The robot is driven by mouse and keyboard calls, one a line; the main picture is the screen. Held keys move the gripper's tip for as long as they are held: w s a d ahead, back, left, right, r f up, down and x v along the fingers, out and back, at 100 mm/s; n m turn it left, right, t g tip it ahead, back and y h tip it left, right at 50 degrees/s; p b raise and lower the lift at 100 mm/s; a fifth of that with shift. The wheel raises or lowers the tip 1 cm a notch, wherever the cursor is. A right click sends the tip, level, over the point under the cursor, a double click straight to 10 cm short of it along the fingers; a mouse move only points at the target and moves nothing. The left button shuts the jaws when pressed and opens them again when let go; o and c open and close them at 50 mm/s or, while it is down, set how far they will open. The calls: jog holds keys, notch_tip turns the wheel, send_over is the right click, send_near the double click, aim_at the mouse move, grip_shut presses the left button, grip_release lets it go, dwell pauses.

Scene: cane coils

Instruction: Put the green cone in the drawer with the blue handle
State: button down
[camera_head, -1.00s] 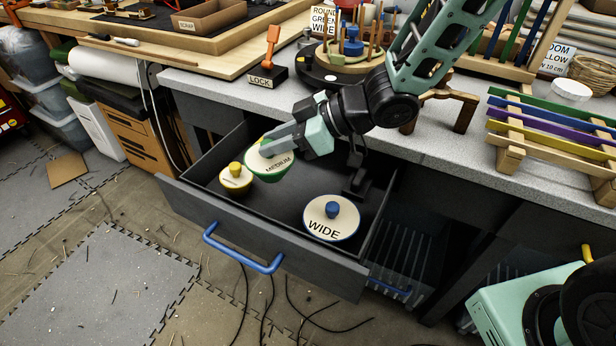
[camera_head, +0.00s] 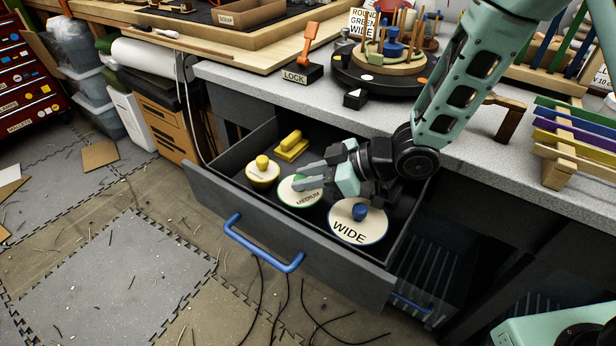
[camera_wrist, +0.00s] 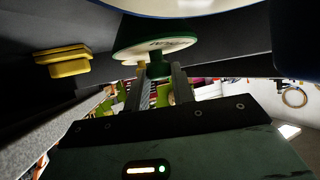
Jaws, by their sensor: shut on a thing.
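The green cone (camera_head: 307,201), green-rimmed with a pale flat face reading MEDIUM, is inside the open drawer's outline. The grey drawer (camera_head: 200,180) has a blue handle (camera_head: 262,247) across its front. My gripper (camera_head: 299,185) is shut on the green cone's green knob. In the wrist view the green cone (camera_wrist: 155,48) is beyond the fingers, its knob between the fingertips (camera_wrist: 158,80). I cannot tell whether the cone touches the drawer floor. The fingers hide part of its face.
In the drawer are a small yellow-knobbed cone (camera_head: 262,175) at left, a yellow block (camera_head: 291,147) behind, and a blue-knobbed WIDE cone (camera_head: 350,229) close at right. The worktop (camera_head: 235,77) edge overhangs behind. A LOCK stand (camera_head: 302,75) is on it.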

jog(key=shift+f, duration=0.15)
jog(key=c, duration=1.2)
grip_release()
